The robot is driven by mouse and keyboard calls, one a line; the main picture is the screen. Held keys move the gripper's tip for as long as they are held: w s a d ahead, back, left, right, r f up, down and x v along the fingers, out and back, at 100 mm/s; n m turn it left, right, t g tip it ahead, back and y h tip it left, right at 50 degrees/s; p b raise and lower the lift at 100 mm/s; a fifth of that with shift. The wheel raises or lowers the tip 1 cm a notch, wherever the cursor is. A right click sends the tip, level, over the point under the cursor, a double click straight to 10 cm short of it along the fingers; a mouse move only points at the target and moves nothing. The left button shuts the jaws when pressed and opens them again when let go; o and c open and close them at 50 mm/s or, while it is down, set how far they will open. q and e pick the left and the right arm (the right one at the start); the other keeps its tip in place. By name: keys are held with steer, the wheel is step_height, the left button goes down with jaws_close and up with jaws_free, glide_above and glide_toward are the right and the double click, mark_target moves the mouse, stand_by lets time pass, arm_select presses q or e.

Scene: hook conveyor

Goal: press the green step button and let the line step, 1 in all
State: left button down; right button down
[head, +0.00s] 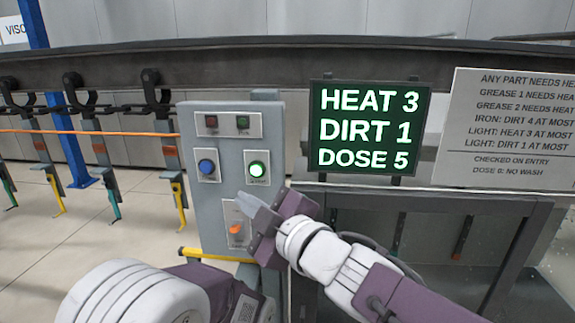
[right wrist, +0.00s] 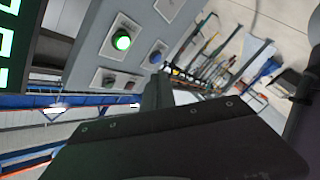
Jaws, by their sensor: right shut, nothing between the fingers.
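The green step button (head: 257,169) glows on the right side of the grey control panel (head: 222,128). It also shows lit in the right wrist view (right wrist: 121,42). My right gripper (head: 248,203) is shut and empty, in front of the panel just below the green button. Its tips look apart from the button in the head view, though the exact gap is hard to judge. In the right wrist view the grey fingers (right wrist: 158,93) point toward the panel, below the buttons. My left gripper is not in view.
A blue button (head: 207,166) sits left of the green one. An orange switch (head: 236,229) is below, partly beside my gripper. A display (head: 367,129) reads HEAT 3, DIRT 1, DOSE 5. Hooks (head: 74,95) with hanging parts line the overhead rail at left.

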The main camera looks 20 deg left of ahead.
mark_target(256, 170)
steer(key=w+a+p, duration=0.1)
steer(key=w, duration=0.1)
steer(key=w+p, duration=0.2)
steer(key=w, duration=0.1)
steer(key=w+a+p, duration=0.1)
steer(key=w+p, duration=0.1)
steer(key=w, duration=0.1)
steer(key=shift+w+a, duration=0.2)
steer(key=shift+a, duration=0.1)
stand_by(0.5)
stand_by(1.6)
steer(key=shift+w+a+p, duration=0.1)
steer(key=shift+w+p, duration=0.3)
steer(key=shift+p, duration=0.1)
